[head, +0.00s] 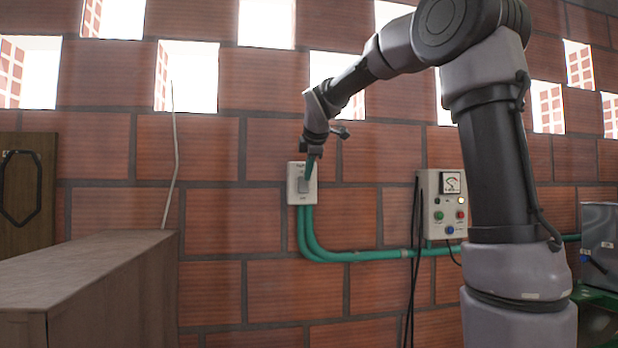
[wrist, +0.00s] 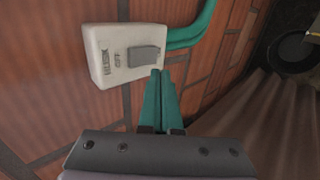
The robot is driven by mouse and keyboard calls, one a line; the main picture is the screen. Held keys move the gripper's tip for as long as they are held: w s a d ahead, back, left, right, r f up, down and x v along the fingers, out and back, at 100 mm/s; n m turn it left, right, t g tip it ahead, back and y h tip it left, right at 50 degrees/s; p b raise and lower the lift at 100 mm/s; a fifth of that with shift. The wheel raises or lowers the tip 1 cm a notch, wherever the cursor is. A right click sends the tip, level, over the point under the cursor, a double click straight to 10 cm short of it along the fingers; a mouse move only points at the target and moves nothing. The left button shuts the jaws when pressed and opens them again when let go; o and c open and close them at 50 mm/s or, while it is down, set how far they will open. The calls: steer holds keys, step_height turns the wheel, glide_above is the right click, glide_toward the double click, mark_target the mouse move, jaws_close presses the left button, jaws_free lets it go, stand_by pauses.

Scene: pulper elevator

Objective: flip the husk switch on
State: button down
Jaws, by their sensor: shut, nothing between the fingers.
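The husk switch (head: 301,184) is a white box on the brick wall with a grey rocker, left of the control panel. In the wrist view the switch box (wrist: 122,55) is at the upper left, with HUSK and OFF lettering beside its grey rocker (wrist: 144,58). My gripper (head: 308,174) is at the switch in the head view, its teal fingers pointing down at the plate and covering part of it. In the wrist view my gripper (wrist: 160,74) is shut and empty, its tips close beside the rocker's lower right end. I cannot tell whether they touch it.
A control panel (head: 447,205) with a gauge and coloured buttons hangs to the right. Teal conduit (head: 350,256) runs from the switch toward it, and black cables (head: 411,270) hang between them. A wooden cabinet (head: 100,275) stands at the lower left. The wall around the switch is clear.

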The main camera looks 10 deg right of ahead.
steer(key=v, duration=0.8)
steer(key=shift+s, duration=0.1)
